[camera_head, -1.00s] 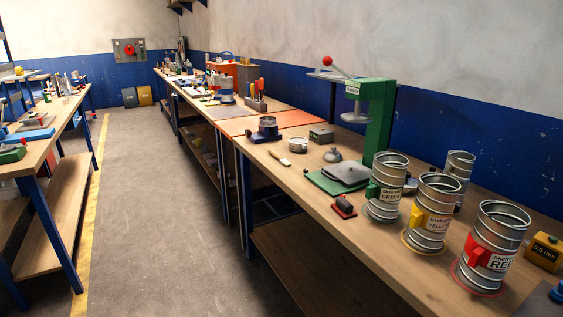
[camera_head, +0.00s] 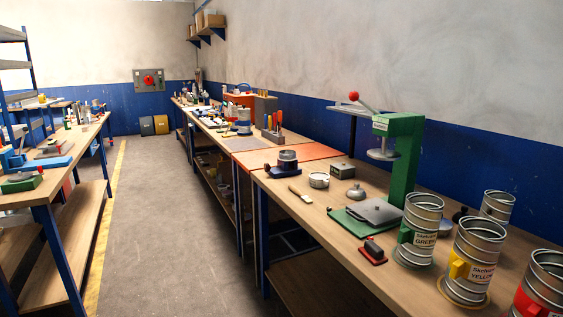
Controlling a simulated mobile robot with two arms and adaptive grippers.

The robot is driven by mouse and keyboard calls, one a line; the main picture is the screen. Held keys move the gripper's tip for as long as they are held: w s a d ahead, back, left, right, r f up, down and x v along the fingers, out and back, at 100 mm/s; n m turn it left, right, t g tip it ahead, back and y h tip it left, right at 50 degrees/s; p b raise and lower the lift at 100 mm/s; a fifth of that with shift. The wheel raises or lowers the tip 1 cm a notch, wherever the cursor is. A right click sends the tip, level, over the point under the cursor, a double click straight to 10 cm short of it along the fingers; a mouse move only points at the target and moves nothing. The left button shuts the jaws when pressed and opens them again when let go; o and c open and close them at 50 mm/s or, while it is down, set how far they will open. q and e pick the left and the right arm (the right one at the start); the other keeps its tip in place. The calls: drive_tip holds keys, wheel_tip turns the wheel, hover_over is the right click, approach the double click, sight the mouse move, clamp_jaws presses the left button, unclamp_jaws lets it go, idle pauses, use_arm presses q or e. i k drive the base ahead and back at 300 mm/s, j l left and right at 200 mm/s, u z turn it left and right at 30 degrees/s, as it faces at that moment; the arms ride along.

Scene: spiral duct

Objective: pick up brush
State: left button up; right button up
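A small, thin item with a pale handle (camera_head: 300,194) lies flat on the right-hand wooden workbench (camera_head: 318,231), near its front edge. It looks like the brush, but it is too small to be sure. It lies just left of a small round tin (camera_head: 319,180) and in front of a dark blue clamp-like tool (camera_head: 284,165). Nothing covers it. Neither of my grippers shows in the head view.
A green press (camera_head: 400,160) stands at the back of the bench. Metal duct cans (camera_head: 421,232) crowd the near right. A red block (camera_head: 373,251) and a green-based plate (camera_head: 365,221) lie nearer. The aisle floor (camera_head: 170,200) is clear, with another bench (camera_head: 75,170) left.

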sight(305, 198)
drive_tip(key=i+j+z, duration=0.35)
drive_tip(key=i+j, duration=0.75)
drive_tip(key=j, duration=0.1)
